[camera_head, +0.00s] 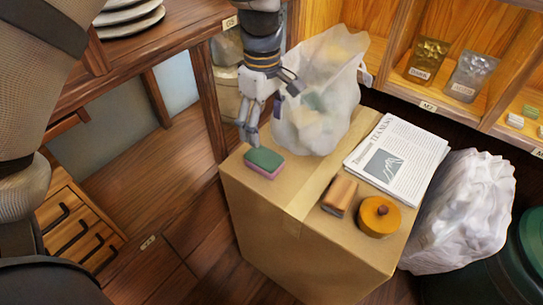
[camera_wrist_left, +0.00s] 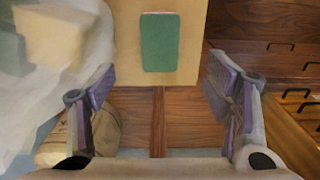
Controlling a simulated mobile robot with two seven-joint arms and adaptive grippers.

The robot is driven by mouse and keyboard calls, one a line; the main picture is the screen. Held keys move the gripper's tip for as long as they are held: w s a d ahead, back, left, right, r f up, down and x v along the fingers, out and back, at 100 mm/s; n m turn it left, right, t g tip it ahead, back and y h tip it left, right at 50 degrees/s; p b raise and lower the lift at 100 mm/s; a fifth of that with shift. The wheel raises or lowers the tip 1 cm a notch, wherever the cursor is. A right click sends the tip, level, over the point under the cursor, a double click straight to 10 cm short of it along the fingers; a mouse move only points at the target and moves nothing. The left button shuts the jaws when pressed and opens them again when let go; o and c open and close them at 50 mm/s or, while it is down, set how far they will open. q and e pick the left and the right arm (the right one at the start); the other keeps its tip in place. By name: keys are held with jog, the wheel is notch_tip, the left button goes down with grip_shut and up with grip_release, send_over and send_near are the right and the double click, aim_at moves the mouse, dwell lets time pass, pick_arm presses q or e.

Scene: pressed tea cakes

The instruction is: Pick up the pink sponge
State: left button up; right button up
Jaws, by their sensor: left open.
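The pink sponge (camera_head: 262,172) has a green top and lies flat near the left far corner of a cardboard box (camera_head: 290,255). In the left wrist view its green face (camera_wrist_left: 160,42) shows at the top middle, with a thin pink edge. My left gripper (camera_head: 267,110) is open and empty, pointing down above and just beyond the sponge. In the left wrist view the open fingers (camera_wrist_left: 158,90) stand wide apart, and the sponge lies beyond their tips, not between them. My right gripper is not in view.
A translucent plastic bag (camera_head: 318,100) stands close beside the left gripper. A newspaper (camera_head: 410,170), a wooden block (camera_head: 339,194) and a round orange pot (camera_head: 380,217) share the box top. Another white bag (camera_head: 462,215) is to the right. Shelves (camera_head: 440,104) stand behind.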

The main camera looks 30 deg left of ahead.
aim_at(264, 157)
pick_arm(q)
notch_tip(264, 157, down, 12)
jog(key=shift+a+r+b, duration=0.1)
jog(key=shift+a+b, duration=0.05)
jog(key=shift+b, duration=0.45)
jog(key=shift+r, duration=0.1)
jog(key=c, duration=0.9)
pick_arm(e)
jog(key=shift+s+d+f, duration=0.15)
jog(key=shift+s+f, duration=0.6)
pick_arm(q)
jog(key=shift+o, duration=0.2)
